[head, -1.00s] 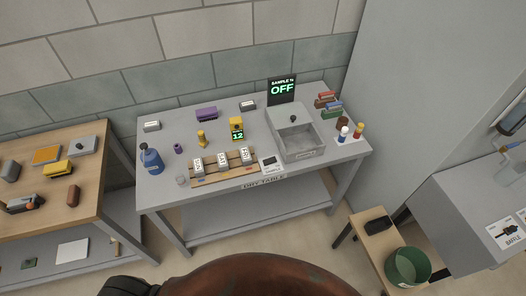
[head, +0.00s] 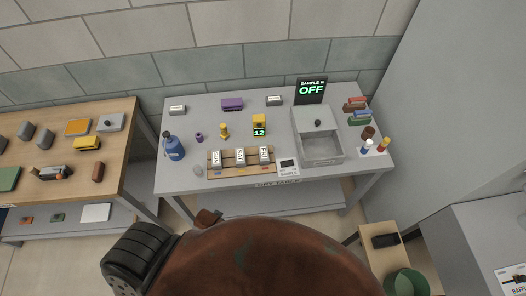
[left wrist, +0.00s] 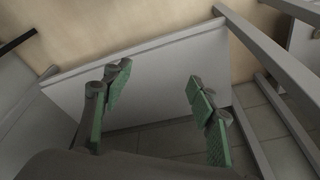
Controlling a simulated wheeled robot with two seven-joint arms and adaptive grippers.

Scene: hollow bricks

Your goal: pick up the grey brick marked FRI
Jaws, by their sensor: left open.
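Three grey bricks with white labelled faces stand in a row on a wooden rack (head: 228,171) on the grey table: a left one (head: 216,159), a middle one (head: 240,157) and a right one (head: 264,154). Their lettering is too small to read surely, so I cannot tell which is marked FRI. Two more grey labelled blocks lie farther back, one at the left (head: 177,109) and one near the sign (head: 274,100). My left gripper (left wrist: 158,100) is open, its green-padded fingers apart and empty, above a pale grey panel. My right gripper is not in view.
A grey bin (head: 322,146) stands right of the rack, before a sign (head: 311,90) reading OFF. A blue bottle (head: 174,148) stands at the left, a yellow device (head: 259,123) behind the rack. A wooden table (head: 125,150) is at the left, a green bucket (head: 407,283) at lower right.

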